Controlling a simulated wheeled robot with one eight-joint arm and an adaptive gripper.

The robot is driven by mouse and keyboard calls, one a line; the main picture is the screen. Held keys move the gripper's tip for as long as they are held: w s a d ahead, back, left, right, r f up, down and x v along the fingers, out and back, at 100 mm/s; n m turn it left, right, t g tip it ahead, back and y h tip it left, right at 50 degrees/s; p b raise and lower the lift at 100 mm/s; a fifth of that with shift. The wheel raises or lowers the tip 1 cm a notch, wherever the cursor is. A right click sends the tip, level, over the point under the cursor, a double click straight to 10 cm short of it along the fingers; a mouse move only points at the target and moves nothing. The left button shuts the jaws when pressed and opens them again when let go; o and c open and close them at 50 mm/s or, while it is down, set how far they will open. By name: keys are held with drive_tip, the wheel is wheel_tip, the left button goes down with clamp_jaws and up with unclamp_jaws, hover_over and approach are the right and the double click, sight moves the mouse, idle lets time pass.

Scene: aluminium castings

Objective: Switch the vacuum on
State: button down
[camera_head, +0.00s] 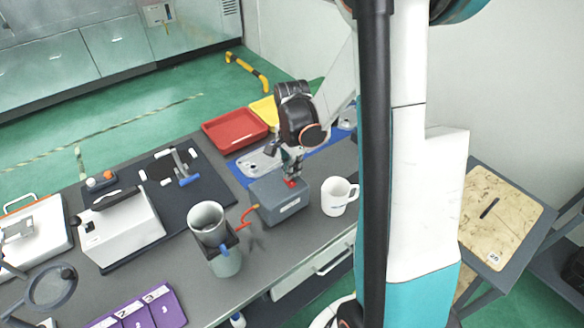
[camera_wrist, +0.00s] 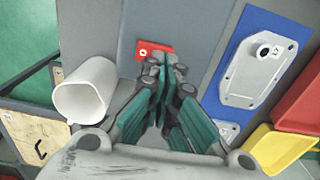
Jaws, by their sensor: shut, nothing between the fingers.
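A grey box (camera_head: 282,203) stands on the bench, with a red switch (camera_head: 291,183) on its top and a red hose (camera_head: 248,215) at its left side. It seems to be the vacuum unit. My gripper (camera_head: 290,176) is shut and empty, pointing down over the box top at the switch. In the wrist view the red switch (camera_wrist: 155,49) shows just beyond my gripper (camera_wrist: 165,60), partly hidden by the fingertips. Whether they touch it, and which way the switch is set, I cannot tell.
A white mug (camera_head: 337,197) stands close right of the box. A grey cylinder (camera_head: 218,245) stands to its left. A metal casting (camera_head: 258,164) lies on a blue mat behind. Red (camera_head: 236,130) and yellow (camera_head: 265,109) trays stand at the back.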

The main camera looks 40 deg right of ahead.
drive_tip(key=shift+w+f+b, duration=0.15)
drive_tip(key=shift+f+b, duration=0.3)
drive_tip(key=shift+b, duration=0.1)
drive_tip(key=shift+r, duration=0.15)
